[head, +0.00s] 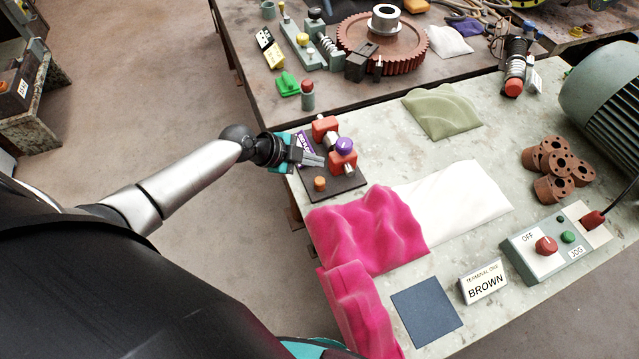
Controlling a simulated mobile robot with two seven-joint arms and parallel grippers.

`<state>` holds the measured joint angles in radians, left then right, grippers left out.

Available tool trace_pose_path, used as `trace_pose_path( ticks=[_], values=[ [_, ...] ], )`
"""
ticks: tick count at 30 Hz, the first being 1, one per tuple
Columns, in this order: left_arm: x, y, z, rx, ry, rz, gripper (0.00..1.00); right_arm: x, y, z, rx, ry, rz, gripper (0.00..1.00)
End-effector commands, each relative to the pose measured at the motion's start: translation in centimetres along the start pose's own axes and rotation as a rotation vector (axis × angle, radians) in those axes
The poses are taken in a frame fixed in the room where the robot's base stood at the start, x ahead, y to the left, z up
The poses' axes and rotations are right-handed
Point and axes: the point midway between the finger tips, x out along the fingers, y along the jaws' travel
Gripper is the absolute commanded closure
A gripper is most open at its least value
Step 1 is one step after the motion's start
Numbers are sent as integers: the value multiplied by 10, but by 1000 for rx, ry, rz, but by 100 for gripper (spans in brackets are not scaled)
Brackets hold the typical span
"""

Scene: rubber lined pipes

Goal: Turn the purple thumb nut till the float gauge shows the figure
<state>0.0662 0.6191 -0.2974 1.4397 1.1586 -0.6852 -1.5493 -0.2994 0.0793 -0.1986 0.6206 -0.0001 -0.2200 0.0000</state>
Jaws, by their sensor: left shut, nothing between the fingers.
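The purple thumb nut (344,146) sits on a small fixture with red blocks (343,162) on a dark base plate (347,184), near the left edge of the pale table. My left gripper (320,160) reaches in from the left and is shut and empty. Its fingertips are just left of the red block below the nut; I cannot tell whether they touch. A purple and white label (304,142) shows partly behind the gripper. No float gauge or figure can be made out clearly. My right gripper is not in view.
An orange knob (320,184) stands on the base plate. A pink cloth (370,230), white cloth (460,200) and green cloth (442,110) lie nearby. A "BROWN" sign (484,283) and a switch box (545,258) stand at the front right. A brown gear (400,62) lies at the back.

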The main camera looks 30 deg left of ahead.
Motion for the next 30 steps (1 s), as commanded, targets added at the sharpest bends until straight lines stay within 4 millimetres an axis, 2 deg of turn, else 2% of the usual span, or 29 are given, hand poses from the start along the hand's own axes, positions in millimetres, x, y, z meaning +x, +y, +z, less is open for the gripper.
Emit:
trace_pose_path(
  ticks=[1, 3, 12, 30],
  values=[
    [9, 6, 6, -2, 1, -1, 100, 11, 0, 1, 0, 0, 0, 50],
    [16, 12, 12, -3, 0, -1, 100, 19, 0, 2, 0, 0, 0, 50],
    [31, 22, 22, 0, 0, -1, 100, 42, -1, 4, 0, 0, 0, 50],
    [31, 22, 22, 0, 0, -1, 100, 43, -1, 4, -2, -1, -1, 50]
  ],
)
